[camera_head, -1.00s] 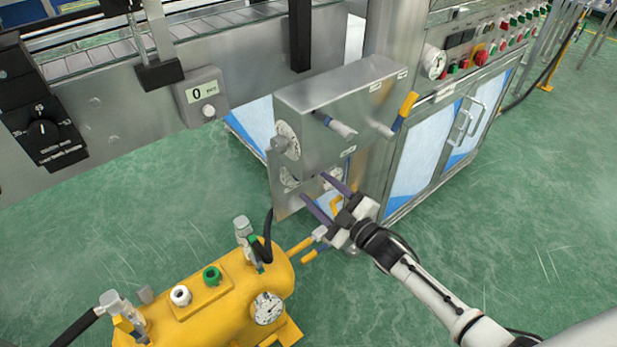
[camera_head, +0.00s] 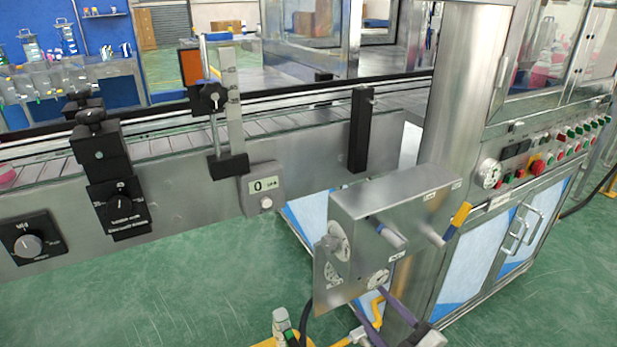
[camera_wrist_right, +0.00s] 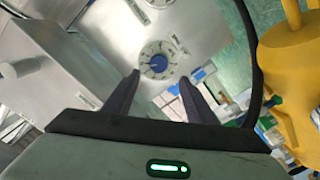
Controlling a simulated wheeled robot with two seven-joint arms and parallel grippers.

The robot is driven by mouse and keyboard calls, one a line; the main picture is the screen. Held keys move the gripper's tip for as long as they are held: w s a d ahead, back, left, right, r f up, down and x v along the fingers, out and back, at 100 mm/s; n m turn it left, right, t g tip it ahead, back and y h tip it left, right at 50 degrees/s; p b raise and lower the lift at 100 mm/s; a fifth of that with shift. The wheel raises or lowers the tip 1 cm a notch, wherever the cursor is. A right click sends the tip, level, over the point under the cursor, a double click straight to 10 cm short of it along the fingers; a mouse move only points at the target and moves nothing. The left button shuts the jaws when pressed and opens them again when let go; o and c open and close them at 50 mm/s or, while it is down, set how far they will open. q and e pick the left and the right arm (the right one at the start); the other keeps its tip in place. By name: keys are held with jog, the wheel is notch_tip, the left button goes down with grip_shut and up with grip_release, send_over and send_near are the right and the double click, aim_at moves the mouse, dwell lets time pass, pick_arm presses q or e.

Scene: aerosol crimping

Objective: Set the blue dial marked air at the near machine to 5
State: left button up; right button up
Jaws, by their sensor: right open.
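A grey metal box (camera_head: 395,210) on the near machine has a round dial (camera_head: 378,279) with a pale scale low on its plate. In the right wrist view the dial (camera_wrist_right: 157,61) has a bluish centre; its marking and setting are too small to read. My right gripper (camera_head: 369,303) enters at the bottom of the head view, just below this dial. In the right wrist view the open fingers (camera_wrist_right: 159,77) point at the dial, one tip on each side of its lower part. I cannot tell whether they touch it. My left gripper is out of view.
A yellow tank (camera_wrist_right: 293,80) and a black hose (camera_wrist_right: 250,60) are close on the right in the wrist view.

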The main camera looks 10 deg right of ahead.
pick_arm(q)
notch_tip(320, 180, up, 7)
jog(key=p, duration=1)
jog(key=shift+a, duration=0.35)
pick_arm(e)
jog(key=s+a+m+g+h, duration=0.1)
jog(key=s+a+m+g, duration=0.1)
jog(key=s, duration=0.6)
jog(key=s+a+m+g+h, duration=0.1)
jog(key=s+a+m+g, duration=0.1)
jog(key=s, duration=0.6)
jog(key=s+a+m+g+h, duration=0.1)
jog(key=s+m+g, duration=0.3)
jog(key=s, duration=0.5)
jog(key=shift+a+r+m, duration=0.3)
jog(key=shift+a+m, duration=0.5)
jog(key=shift+m, duration=0.3)
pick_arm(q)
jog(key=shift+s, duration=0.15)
